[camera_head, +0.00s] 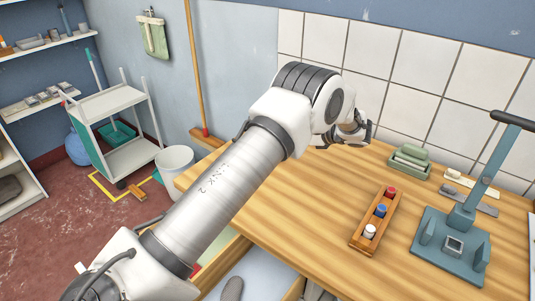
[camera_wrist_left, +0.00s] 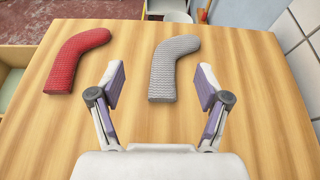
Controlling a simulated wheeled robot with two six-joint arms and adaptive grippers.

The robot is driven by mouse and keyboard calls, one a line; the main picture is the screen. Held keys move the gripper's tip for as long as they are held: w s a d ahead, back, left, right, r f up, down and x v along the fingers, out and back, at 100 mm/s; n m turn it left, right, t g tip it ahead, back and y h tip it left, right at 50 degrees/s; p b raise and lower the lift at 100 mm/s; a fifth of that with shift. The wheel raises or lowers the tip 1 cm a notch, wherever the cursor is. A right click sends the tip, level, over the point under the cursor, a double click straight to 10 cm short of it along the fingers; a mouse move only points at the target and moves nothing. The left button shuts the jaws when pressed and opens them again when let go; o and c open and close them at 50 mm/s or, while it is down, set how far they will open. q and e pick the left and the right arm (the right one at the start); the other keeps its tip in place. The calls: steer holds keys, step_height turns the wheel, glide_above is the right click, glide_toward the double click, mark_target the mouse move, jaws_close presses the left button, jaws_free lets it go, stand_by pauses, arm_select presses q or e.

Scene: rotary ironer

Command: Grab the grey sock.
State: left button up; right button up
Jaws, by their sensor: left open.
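The grey sock (camera_wrist_left: 175,68) lies on the wooden table, a bent knit shape, in the left wrist view. My left gripper (camera_wrist_left: 160,84) is open and empty, with the sock's near end in the picture between its two fingers. I cannot tell its height above the sock. In the head view my left gripper (camera_head: 358,132) is at the table's back edge, mostly behind its own wrist, and my arm hides the grey sock. A red sock (camera_wrist_left: 73,60) lies to the left of the grey one. My right gripper is not in view.
On the table stand a wooden holder (camera_head: 361,243) with red, blue and white items, a green tray (camera_head: 405,171) and a blue-grey press (camera_head: 431,253). A tiled wall (camera_head: 412,67) rises behind the table. A white bin (camera_head: 175,172) and trolley (camera_head: 128,160) stand left.

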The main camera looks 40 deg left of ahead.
arm_select(q)
steer(key=f+b, duration=0.1)
steer(key=f, duration=0.1)
steer(key=f+b, duration=0.2)
steer(key=f, duration=0.1)
steer(key=f+b, duration=0.2)
steer(key=shift+w+a+f, duration=0.25)
steer(key=shift+w+f, duration=0.1)
steer(key=shift+w, duration=0.05)
steer(key=shift+s+a+b, duration=0.1)
steer(key=shift+a+b, duration=0.1)
steer(key=shift+b, duration=0.1)
steer(key=b+x, duration=0.1)
steer(key=x, duration=0.1)
steer(key=b+x, duration=0.1)
steer(key=x, duration=0.1)
steer(key=b+x, duration=0.1)
steer(key=x, duration=0.1)
steer(key=shift+a+r, duration=0.2)
steer(key=shift+a, duration=0.45)
steer(key=shift+r, duration=0.1)
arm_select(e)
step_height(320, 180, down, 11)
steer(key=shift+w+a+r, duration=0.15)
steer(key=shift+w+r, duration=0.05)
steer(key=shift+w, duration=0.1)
arm_select(q)
steer(key=c, duration=0.9)
